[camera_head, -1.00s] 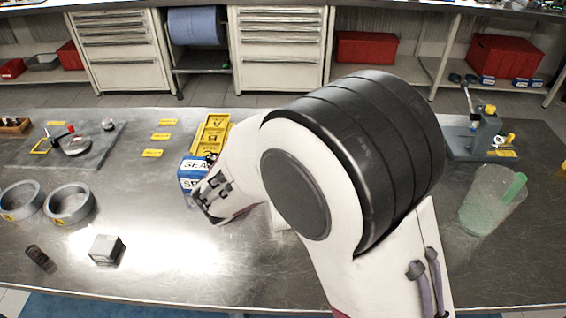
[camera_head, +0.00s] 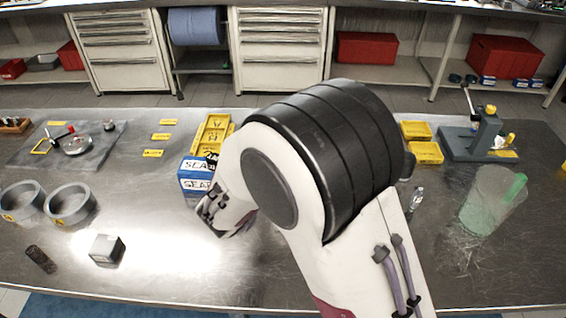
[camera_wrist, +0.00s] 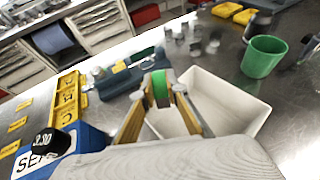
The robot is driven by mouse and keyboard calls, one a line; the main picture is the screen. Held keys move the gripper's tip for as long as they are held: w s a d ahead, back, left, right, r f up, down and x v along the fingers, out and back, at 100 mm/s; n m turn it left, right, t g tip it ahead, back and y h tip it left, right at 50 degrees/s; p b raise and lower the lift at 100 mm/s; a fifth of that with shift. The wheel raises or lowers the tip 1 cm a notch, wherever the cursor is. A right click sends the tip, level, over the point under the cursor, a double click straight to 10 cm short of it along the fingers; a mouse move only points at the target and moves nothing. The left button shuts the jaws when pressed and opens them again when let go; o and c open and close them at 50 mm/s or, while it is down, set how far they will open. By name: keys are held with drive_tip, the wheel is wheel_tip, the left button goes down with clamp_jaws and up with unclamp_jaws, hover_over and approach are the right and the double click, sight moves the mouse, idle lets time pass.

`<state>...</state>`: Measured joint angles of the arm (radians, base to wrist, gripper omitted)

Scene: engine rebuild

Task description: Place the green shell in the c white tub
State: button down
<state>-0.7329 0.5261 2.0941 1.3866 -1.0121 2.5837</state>
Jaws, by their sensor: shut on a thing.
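My gripper (camera_wrist: 160,93) is shut on the green shell (camera_wrist: 160,86), a small curved green piece with a dark face, seen between the fingertips in the wrist view. A white tub (camera_wrist: 248,106), open and rectangular, stands on the bench beyond and to the right of the fingers. The fingers and shell overlap its left part in the picture; the shell's height over it cannot be told. No letter on the tub is readable. In the head view my arm hides the fingertips, the shell and the tub.
A blue SEA box (camera_head: 194,176) and a yellow lettered tray (camera_head: 211,136) stand left of my arm. Yellow bins (camera_head: 427,153), a small bottle (camera_head: 416,198) and a greenish translucent container (camera_head: 485,205) stand right. Grey rings (camera_head: 70,204) lie far left.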

drive_tip(key=shift+f, duration=0.65)
drive_tip(key=c, duration=2)
unclamp_jaws()
drive_tip(key=shift+f, duration=0.1)
drive_tip(key=shift+s, duration=0.1)
drive_tip(key=shift+r, duration=0.55)
drive_tip(key=shift+s+a+r, duration=0.1)
drive_tip(key=shift+s+r, duration=0.1)
drive_tip(key=shift+r, duration=0.05)
drive_tip(key=v, duration=1.1)
drive_tip(key=shift+s+a+r, duration=0.1)
drive_tip(key=shift+r, duration=0.05)
